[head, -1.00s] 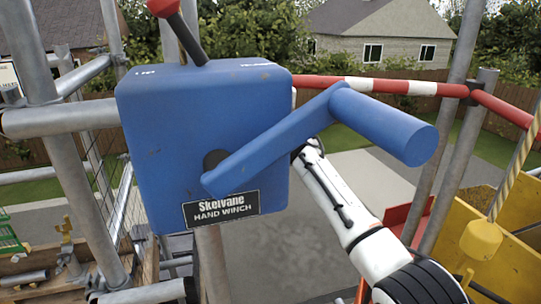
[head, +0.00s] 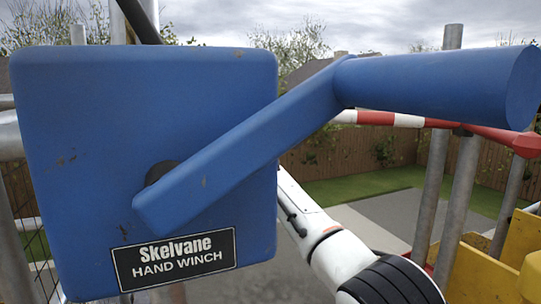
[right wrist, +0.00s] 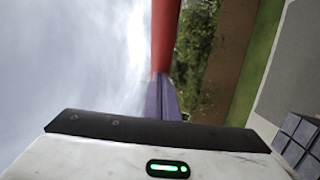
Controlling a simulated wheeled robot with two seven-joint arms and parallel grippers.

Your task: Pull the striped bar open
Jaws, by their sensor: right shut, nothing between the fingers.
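The striped bar (head: 385,119), red and white, runs behind the blue winch and its crank in the head view. Its right part is red and meets a post. In the right wrist view a plain red length (right wrist: 165,35) stands upright in the picture, just beyond my right gripper (right wrist: 161,88). The fingers look shut together and empty; I cannot tell whether they touch the red length. In the head view my right arm passes behind the winch, which hides the gripper. My left gripper is in neither view.
The blue hand winch (head: 90,130) with its crank handle (head: 430,85) fills much of the head view, close in front. Grey scaffold posts (head: 458,200) and a yellow panel (head: 470,272) stand at the right. Beyond lie paving, grass and a wooden fence (head: 340,155).

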